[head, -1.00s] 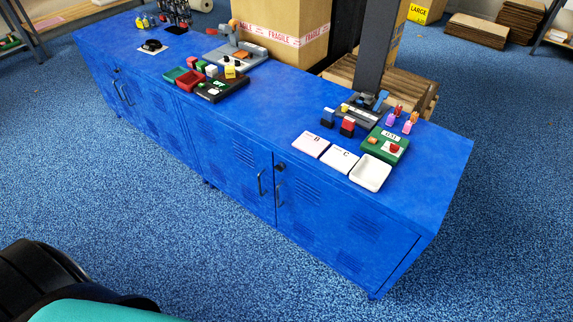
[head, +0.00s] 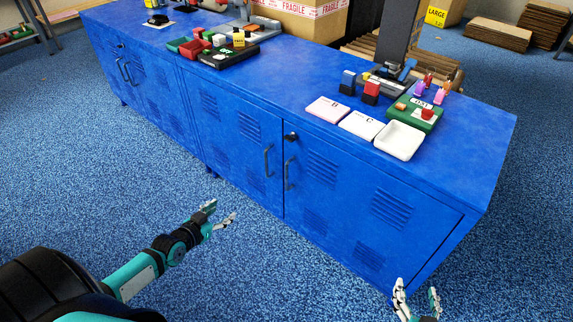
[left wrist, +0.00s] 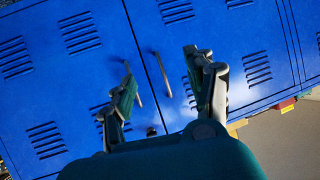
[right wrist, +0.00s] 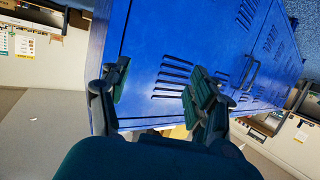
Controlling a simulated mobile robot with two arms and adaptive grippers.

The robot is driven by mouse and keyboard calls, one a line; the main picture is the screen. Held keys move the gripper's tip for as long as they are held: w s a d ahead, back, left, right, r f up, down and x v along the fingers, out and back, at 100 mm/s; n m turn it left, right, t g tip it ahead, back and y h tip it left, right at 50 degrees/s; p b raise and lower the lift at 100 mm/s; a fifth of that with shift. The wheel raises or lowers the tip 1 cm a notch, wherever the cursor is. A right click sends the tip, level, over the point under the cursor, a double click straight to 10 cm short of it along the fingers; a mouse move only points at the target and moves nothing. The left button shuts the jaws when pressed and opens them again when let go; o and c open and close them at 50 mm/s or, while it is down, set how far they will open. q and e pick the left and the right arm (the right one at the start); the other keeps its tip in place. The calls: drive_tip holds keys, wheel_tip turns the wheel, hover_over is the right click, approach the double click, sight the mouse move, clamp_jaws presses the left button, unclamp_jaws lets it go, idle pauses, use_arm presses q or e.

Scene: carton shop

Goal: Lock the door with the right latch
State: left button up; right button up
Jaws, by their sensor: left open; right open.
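The right latch (head: 291,137) is a small dark knob at the top of the seam of the right-hand cabinet, above two dark handles. It also shows in the left wrist view (left wrist: 151,131). The right cabinet's left door (head: 235,145) and right door (head: 345,200) look closed. Whether the latch is turned cannot be told. My left gripper (head: 222,213) is open and empty, over the floor in front of the cabinet, apart from the doors. My right gripper (head: 416,290) is open and empty near the cabinet's lower right corner.
The blue counter top holds a white tray (head: 400,141), cards, a green box (head: 414,114) and several small blocks near the right. Another latch (head: 121,45) sits on the left-hand cabinet. The blue floor in front is clear.

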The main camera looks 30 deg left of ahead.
use_arm(q)
drive_tip(key=w+d+r+m+t+h+b, duration=0.1)
drive_tip(key=w+d+r+t+h+b, duration=0.15)
drive_tip(key=w+r+b, duration=0.4)
drive_tip(key=m+t+h+b, duration=0.1)
drive_tip(key=t+h, duration=0.1)
approach(287, 140)
drive_tip(key=b+x, duration=0.1)
drive_tip(key=x, duration=0.8)
drive_tip(key=shift+w+d+b, duration=0.1)
drive_tip(key=shift+w+b, duration=0.25)
drive_tip(key=shift+w, duration=0.05)
use_arm(e)
drive_tip(key=s+r+t+y, duration=0.1)
drive_tip(key=s+r+t, duration=0.1)
drive_tip(key=r, duration=0.7)
drive_tip(key=s+r+t+y, duration=0.1)
drive_tip(key=s+r+t, duration=0.1)
drive_tip(key=r+t, duration=0.3)
drive_tip(key=s+r+t+y, duration=0.1)
drive_tip(key=r+t, duration=0.3)
drive_tip(key=r, duration=0.8)
drive_tip(key=shift+s+r, duration=0.3)
drive_tip(key=shift+s, duration=0.4)
use_arm(q)
drive_tip(key=c, duration=1.1)
